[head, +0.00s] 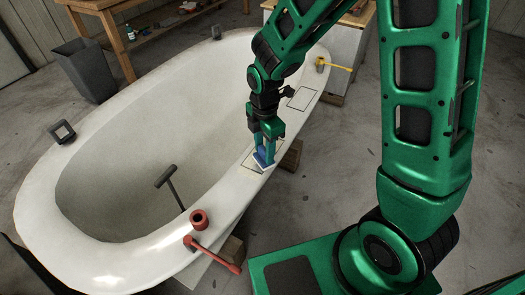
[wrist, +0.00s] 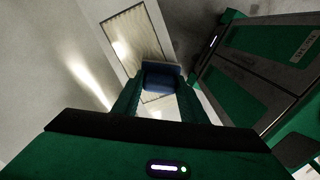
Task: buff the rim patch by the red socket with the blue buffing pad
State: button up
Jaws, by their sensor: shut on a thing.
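My gripper (head: 265,140) is shut on the blue buffing pad (head: 264,157), which has a pale underside. The pad is at the rim of the white hull mould (head: 110,225), over the outlined rim patch (head: 236,173) nearest the red socket. It looks at or very close to the surface; I cannot tell if it touches. The pad and fingers hide part of the patch. The red socket (head: 199,219) stands on the rim, nearer the front than the patch. In the wrist view the pad (wrist: 160,77) sits between the fingers, with the outlined patch (wrist: 130,38) beyond it.
A red lever (head: 214,254) sticks out beside the red socket. Another outlined patch (head: 303,98) and a yellow lever (head: 335,66) are farther along the rim. A dark T-shaped tool (head: 167,182) is inside the mould. A grey bin (head: 85,72) and wooden bench (head: 150,42) stand behind.

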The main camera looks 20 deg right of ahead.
jog(key=shift+w+d, duration=4.05)
jog(key=shift+d, duration=0.1)
jog(key=shift+w+a, duration=1.35)
jog(key=shift+a, duration=0.1)
jog(key=shift+s+a, duration=5.75)
jog(key=shift+s, duration=0.1)
notch_tip(320, 180, up, 7)
